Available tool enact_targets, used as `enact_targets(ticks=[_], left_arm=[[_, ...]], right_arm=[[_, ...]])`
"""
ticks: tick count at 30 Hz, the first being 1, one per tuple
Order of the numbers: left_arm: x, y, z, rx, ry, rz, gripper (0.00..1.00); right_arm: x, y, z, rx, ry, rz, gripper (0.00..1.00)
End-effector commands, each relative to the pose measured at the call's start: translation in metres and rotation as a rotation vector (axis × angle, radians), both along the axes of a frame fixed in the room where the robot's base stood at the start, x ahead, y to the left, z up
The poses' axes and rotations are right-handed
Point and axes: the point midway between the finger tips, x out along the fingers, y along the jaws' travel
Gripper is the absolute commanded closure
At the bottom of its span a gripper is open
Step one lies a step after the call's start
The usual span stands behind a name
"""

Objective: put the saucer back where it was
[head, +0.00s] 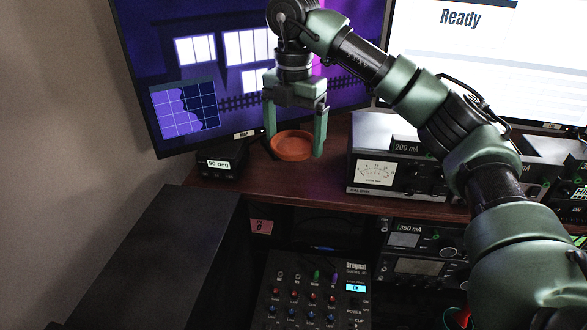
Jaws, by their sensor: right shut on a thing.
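The saucer (291,147) is a small round orange-brown dish in the head view, level, over the left part of the wooden desk shelf in front of the left monitor. My right gripper (295,146) points down with its two green fingers on either side of the saucer, shut on its rim. I cannot tell whether the saucer's underside touches the shelf. My left gripper is not in view.
A small black box reading "90 deg" (219,163) stands left of the saucer. A meter unit marked "200 mA" (385,170) stands to the right. The left monitor (190,70) is close behind. A mixer panel (315,290) lies below. Bare wooden shelf (270,188) shows in front.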

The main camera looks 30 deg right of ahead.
Motion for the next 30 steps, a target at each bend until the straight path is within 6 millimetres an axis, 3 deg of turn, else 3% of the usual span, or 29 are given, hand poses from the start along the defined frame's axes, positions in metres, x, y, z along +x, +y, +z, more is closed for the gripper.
enact_targets(ticks=[3, 11, 18, 29, 30], left_arm=[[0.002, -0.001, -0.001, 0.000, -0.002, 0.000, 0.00], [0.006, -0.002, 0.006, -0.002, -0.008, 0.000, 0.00], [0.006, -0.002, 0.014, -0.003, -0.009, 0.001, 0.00], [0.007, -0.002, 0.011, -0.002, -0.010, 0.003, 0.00], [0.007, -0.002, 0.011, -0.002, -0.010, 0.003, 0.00]], right_arm=[[0.000, 0.000, -0.022, 0.002, 0.000, 0.001, 0.68], [0.000, 0.000, -0.040, -0.001, -0.001, 0.000, 0.68], [0.000, 0.000, -0.073, 0.000, -0.001, 0.000, 0.68], [0.000, 0.000, -0.080, 0.000, -0.002, 0.001, 0.68], [0.000, 0.000, -0.080, 0.000, -0.001, 0.001, 0.04]])
